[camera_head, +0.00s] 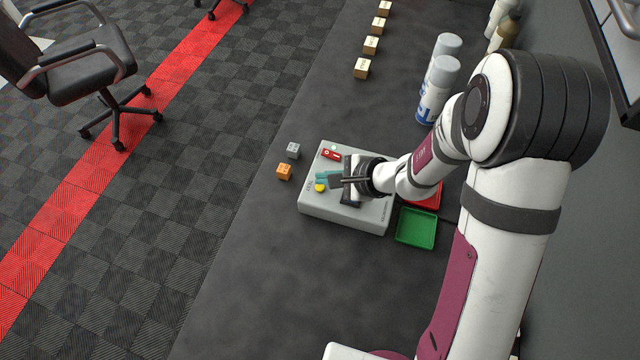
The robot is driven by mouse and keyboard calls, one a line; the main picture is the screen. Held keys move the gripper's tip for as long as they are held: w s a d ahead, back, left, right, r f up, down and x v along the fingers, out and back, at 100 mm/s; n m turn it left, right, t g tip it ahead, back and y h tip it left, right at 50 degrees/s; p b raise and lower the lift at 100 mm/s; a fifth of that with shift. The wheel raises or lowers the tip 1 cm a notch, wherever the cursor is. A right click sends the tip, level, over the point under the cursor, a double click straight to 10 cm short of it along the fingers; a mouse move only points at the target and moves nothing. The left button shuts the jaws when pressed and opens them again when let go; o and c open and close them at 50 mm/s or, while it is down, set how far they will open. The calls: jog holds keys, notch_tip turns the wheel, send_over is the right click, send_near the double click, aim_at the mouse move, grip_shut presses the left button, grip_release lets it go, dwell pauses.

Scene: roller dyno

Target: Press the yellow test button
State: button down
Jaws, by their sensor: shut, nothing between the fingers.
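The yellow test button (320,188) sits on the top face of a pale grey control box (352,217), towards its left side. A red switch (331,154) and a teal part (328,176) are on the same face, further back. My gripper (346,181) is shut and empty. It is over the box, to the right of the yellow button, and looks apart from it. Its height above the box is hard to tell. My gripper and wrist hide the middle and right of the box's top.
An orange cube (284,171) and a grey cube (293,150) lie left of the box. A green tray (416,228) and a partly hidden red tray (431,202) are at its right. Spray cans (437,88) and several wooden blocks (362,68) stand further back. The front table is clear.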

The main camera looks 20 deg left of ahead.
aim_at(325, 191)
jog(key=shift+f, duration=0.1)
jog(key=shift+f, duration=0.35)
jog(key=shift+f, duration=0.4)
dwell(0.4)
jog(key=shift+r, duration=0.85)
jog(key=shift+r, duration=2.5)
